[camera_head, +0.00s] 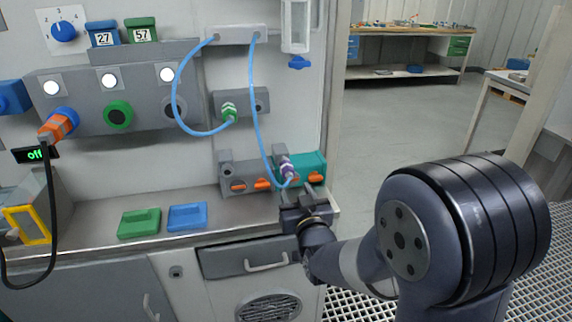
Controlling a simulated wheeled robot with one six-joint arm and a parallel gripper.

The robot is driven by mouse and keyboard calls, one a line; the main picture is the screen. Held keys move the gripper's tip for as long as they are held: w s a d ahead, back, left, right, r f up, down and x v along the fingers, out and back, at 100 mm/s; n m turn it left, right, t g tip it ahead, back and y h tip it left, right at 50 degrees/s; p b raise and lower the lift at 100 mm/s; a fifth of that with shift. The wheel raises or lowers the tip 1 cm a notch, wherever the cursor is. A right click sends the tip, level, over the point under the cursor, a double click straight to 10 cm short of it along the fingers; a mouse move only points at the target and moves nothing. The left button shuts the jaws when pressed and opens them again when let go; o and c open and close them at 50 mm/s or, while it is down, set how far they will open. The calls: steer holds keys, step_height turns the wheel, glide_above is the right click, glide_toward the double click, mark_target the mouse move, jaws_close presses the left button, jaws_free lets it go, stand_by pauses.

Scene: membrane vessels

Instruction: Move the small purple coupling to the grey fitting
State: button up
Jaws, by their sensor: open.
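The small purple coupling (287,167) is on the end of a blue hose, at the teal fitting (314,166) on the low block against the panel. I cannot tell exactly how far it sits in. The grey fitting (232,174) is on the left of the teal one, with a dark round port at its upper left and an orange lever in front. My gripper (304,192) is open, just below and in front of the purple coupling and the teal fitting. No contact with the coupling can be made out.
The blue hose (254,110) hangs from the grey box above to the coupling. A second hose ends in a green coupling (229,112) on another grey block. A green block (139,223) and a blue block (187,216) lie on the bench left of my gripper.

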mark_target(290, 178)
steer(key=shift+o, duration=0.9)
steer(key=shift+w, duration=0.15)
steer(key=shift+w+a+r, duration=0.1)
steer(key=shift+w+a, duration=0.05)
steer(key=shift+w, duration=0.2)
steer(key=x, duration=0.6)
steer(key=shift+w+f+p, duration=0.25)
steer(key=shift+p, duration=0.1)
steer(key=shift+x, duration=0.75)
steer(key=shift+r, duration=0.1)
steer(key=shift+b, duration=1.1)
steer(key=shift+c, duration=0.4)
jaws_close()
